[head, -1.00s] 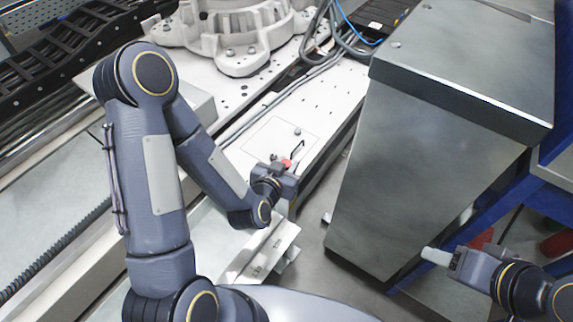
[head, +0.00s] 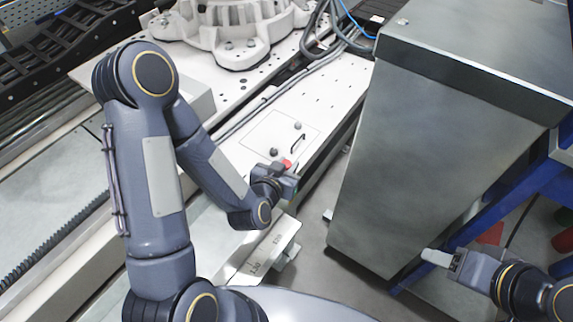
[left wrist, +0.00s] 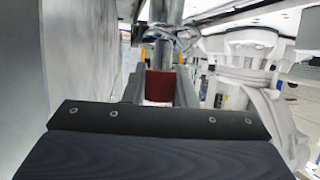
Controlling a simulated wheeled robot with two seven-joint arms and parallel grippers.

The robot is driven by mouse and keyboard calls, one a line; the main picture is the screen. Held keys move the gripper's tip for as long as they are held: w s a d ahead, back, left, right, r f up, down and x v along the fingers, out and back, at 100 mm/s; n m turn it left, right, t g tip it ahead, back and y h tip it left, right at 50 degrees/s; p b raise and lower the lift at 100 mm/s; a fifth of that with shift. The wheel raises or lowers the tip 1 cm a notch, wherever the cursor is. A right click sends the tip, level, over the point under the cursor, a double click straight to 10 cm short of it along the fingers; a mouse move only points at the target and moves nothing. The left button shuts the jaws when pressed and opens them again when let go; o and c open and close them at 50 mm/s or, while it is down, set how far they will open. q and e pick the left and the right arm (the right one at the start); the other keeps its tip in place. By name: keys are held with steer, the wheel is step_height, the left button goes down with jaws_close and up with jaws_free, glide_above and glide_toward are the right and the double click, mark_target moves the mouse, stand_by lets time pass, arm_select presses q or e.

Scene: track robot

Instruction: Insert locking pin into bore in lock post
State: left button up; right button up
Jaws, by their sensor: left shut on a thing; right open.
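My left gripper (head: 289,172) is shut on the locking pin (head: 286,163), of which only a small red part shows in the head view. In the left wrist view a red block (left wrist: 160,86), apparently the pin's grip, sits between the fingers. A grey metal cylinder rises behind it; I cannot tell whether it belongs to the pin. The gripper appears over or beside the edge of the white track deck (head: 325,100). I cannot make out the lock post or its bore. My right gripper (head: 437,257) is open and empty at lower right.
A large grey metal cabinet (head: 420,160) stands right of the track, with a narrow floor gap between. A square plate (head: 262,135) with dark knobs and a black handle (head: 298,143) lies on the deck. A labelled metal bracket (head: 270,248) is below the left gripper. Blue framework (head: 480,225) is near my right arm.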

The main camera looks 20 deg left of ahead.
arm_select(q)
steer(key=shift+b, duration=0.7)
stand_by(1.4)
steer(key=shift+f+b, duration=2)
steer(key=shift+b, duration=0.3)
steer(key=o, duration=1)
steer(key=shift+o, duration=0.2)
steer(key=shift+f, duration=0.1)
